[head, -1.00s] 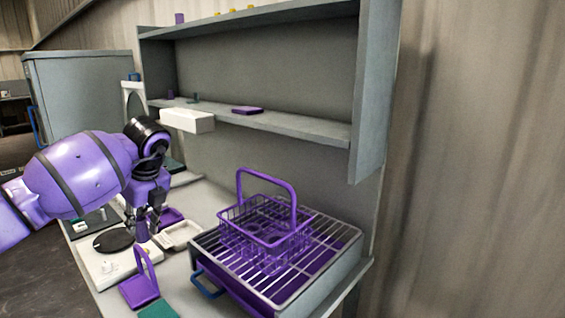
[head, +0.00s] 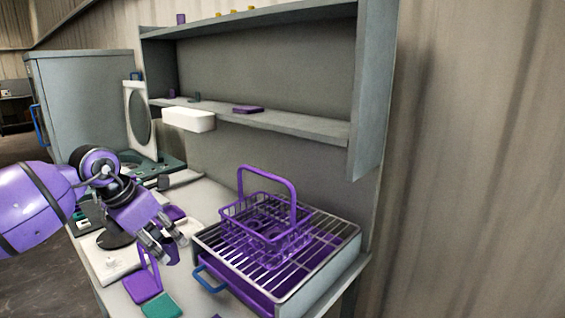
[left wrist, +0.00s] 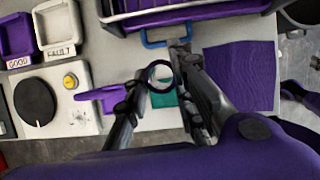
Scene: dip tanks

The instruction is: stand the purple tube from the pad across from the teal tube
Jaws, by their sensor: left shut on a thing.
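My left gripper (head: 168,246) is shut on the purple tube (head: 173,256), which shows only in part below the fingers. In the left wrist view the tube (left wrist: 160,64) is a dark purple ring, seen nearly end-on between the fingers (left wrist: 160,85). It is held above the bench's front part, left of the tank. The purple wire basket (head: 265,238) with a tall handle stands on the tank's rack (head: 325,235). I cannot make out the teal tube. A purple pad (left wrist: 238,72) lies at the right in the left wrist view.
A teal square (head: 162,305) and a purple stand (head: 142,288) lie near the bench's front. The tank's blue handle (head: 207,281) juts towards me. The GOOD tray (left wrist: 15,38), FAULT tray (left wrist: 58,25) and a dial box (left wrist: 60,105) are left. A shelf (head: 290,126) overhangs behind.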

